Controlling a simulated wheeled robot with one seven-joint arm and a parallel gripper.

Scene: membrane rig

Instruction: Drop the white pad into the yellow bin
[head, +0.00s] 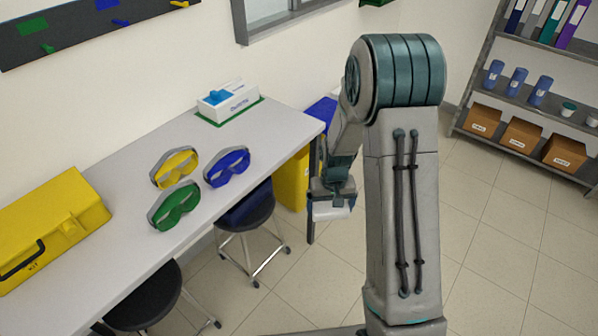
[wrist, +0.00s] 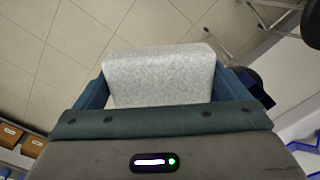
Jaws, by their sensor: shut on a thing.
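My gripper (head: 331,190) hangs past the right end of the table and is shut on the white pad (head: 331,211). In the wrist view the pad (wrist: 158,76) lies between the two fingers of my gripper (wrist: 160,88), with its speckled pale face showing. The floor shows beyond it. The yellow bin (head: 291,184) stands on the floor by the table's right end, behind and left of my gripper in the head view. The table and my arm hide parts of it, and its opening cannot be made out. The pad is apart from the bin in the picture.
The white table (head: 120,220) holds a yellow kit case (head: 50,225), yellow, green and blue goggles, and a tissue-style box (head: 230,101). Dark stools (head: 247,208) stand at its front. A blue object (head: 321,109) shows behind the table end. Shelves (head: 530,100) stand far right; floor between is clear.

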